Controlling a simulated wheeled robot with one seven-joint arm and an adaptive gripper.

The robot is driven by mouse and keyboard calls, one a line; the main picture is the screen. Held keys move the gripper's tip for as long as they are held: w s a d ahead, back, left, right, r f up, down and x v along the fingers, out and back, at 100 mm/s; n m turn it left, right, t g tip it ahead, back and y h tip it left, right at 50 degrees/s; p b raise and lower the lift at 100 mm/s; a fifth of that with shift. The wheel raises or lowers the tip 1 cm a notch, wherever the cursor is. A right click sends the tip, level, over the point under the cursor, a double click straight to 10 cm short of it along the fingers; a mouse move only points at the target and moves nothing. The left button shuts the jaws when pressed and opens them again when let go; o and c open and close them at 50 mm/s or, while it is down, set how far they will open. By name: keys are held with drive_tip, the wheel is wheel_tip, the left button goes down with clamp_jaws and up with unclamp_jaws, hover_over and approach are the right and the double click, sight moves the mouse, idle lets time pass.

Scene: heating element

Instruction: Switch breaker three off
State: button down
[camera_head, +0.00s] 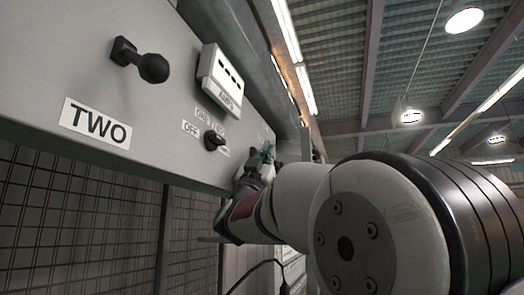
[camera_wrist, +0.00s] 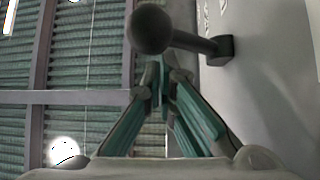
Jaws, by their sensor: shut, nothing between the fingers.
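My gripper (camera_head: 267,150) is beside the grey panel (camera_head: 60,45), right of the OFF switch, in the head view. In the wrist view, my gripper (camera_wrist: 158,72) has its teal fingers together and empty. A dark breaker handle (camera_wrist: 190,40) with a round ball end crosses just beyond the fingertips there, its mount on the panel at right. Whether the fingers touch it I cannot tell. No label for it is visible; the area near my gripper in the head view is mostly hidden by my arm.
Left in the head view are another black ball handle (camera_head: 153,68), a TWO label (camera_head: 95,122), an AMPS meter (camera_head: 221,80) and a small rotary switch (camera_head: 213,140) marked OFF. Wire mesh (camera_head: 75,205) lies below the panel. Open room lies to the right.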

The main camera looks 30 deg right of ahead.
drive_tip(key=shift+w+a+f+b, duration=0.1)
drive_tip(key=shift+f+b, duration=0.5)
drive_tip(key=shift+b, duration=0.3)
drive_tip(key=shift+w+a+f+b, duration=0.1)
drive_tip(key=shift+w+f+b, duration=0.05)
drive_tip(key=shift+f+b, duration=0.15)
drive_tip(key=v, duration=1.1)
drive_tip(key=shift+s+a+f, duration=0.15)
drive_tip(key=shift+s+a, duration=0.1)
drive_tip(key=shift+s, duration=0.15)
